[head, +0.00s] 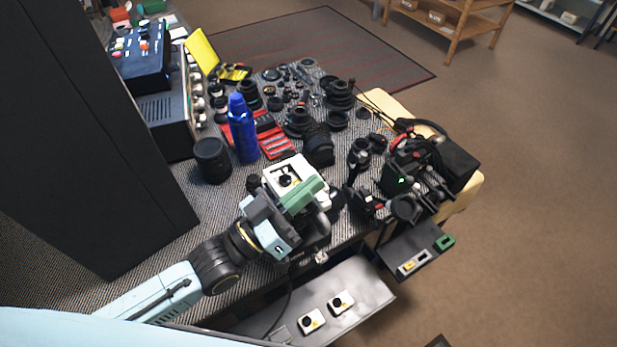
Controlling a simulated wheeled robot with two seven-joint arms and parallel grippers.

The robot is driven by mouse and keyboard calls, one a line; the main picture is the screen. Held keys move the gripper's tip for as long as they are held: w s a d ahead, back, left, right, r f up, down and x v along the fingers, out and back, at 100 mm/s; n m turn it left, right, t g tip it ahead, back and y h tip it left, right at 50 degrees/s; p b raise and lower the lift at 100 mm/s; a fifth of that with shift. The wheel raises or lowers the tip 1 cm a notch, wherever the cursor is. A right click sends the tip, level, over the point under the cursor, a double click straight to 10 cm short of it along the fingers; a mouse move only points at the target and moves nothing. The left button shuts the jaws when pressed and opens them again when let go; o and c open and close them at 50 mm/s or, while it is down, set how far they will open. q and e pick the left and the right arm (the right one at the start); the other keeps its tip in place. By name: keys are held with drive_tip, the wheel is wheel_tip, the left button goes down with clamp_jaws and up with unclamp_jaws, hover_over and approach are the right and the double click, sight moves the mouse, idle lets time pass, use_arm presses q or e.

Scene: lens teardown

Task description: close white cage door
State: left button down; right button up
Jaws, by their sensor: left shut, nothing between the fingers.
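A white boxy frame (286,170) with a dark round part inside stands on the bench in the middle of the head view. It may be the white cage, but it is small and partly hidden by my gripper. I cannot make out its door or how far that is open. My left gripper (304,200) is shut and empty, at the near side of the frame, with a green part beside it. I cannot tell whether it touches the frame. My right gripper does not show.
A blue bottle (242,130), a black cylinder (212,160) and several lens parts crowd the bench beyond. Dark tools (400,170) fill the right end. A lower shelf (365,285) holds two small white boxes. A dark cabinet (90,130) stands at left. The floor at right is free.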

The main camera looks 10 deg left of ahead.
use_arm(q)
drive_tip(key=shift+s+d+f+m+g+h+b, duration=0.1)
drive_tip(key=shift+f+m+g+h+b, duration=0.15)
drive_tip(key=shift+f+m, duration=0.3)
drive_tip(key=shift+s+d+f+m+g+h+b, duration=0.1)
drive_tip(key=shift+f+m+g+h+b, duration=0.15)
drive_tip(key=shift+m, duration=0.4)
drive_tip(key=shift+f, duration=0.1)
wheel_tip(320, 180, up, 5)
drive_tip(key=p, duration=0.5)
drive_tip(key=b+v, duration=0.2)
drive_tip(key=v, duration=0.8)
drive_tip(key=shift+f+b, duration=0.35)
drive_tip(key=shift+f, duration=0.1)
